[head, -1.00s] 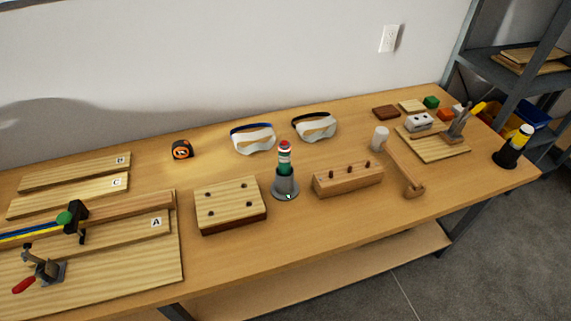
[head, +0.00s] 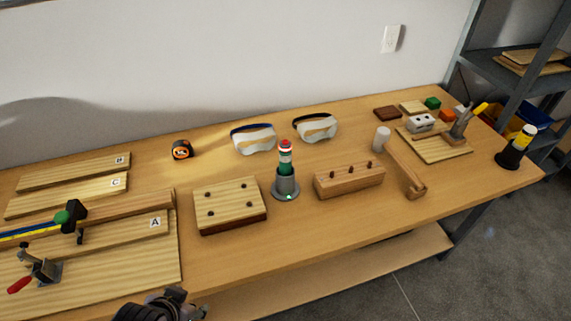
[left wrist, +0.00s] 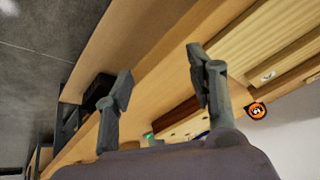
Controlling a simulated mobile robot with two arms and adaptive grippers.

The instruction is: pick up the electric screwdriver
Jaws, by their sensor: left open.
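A yellow and black tool, which looks like the electric screwdriver (head: 527,133), stands upright in a black holder (head: 510,155) at the right end of the workbench. My left gripper (head: 180,302) shows only partly at the bottom edge of the head view, at the bench's front edge, far to the left of the tool. In the left wrist view its two fingers (left wrist: 160,78) are apart with nothing between them. I cannot make out the screwdriver in that view. My right gripper is not in view.
The workbench (head: 330,235) has a clear front strip. A signal light (head: 286,180), a pegged block (head: 348,180), a mallet (head: 410,175) and a tool board (head: 440,152) stand between gripper and tool. A tape measure (head: 182,150) and safety glasses (head: 253,140) lie behind.

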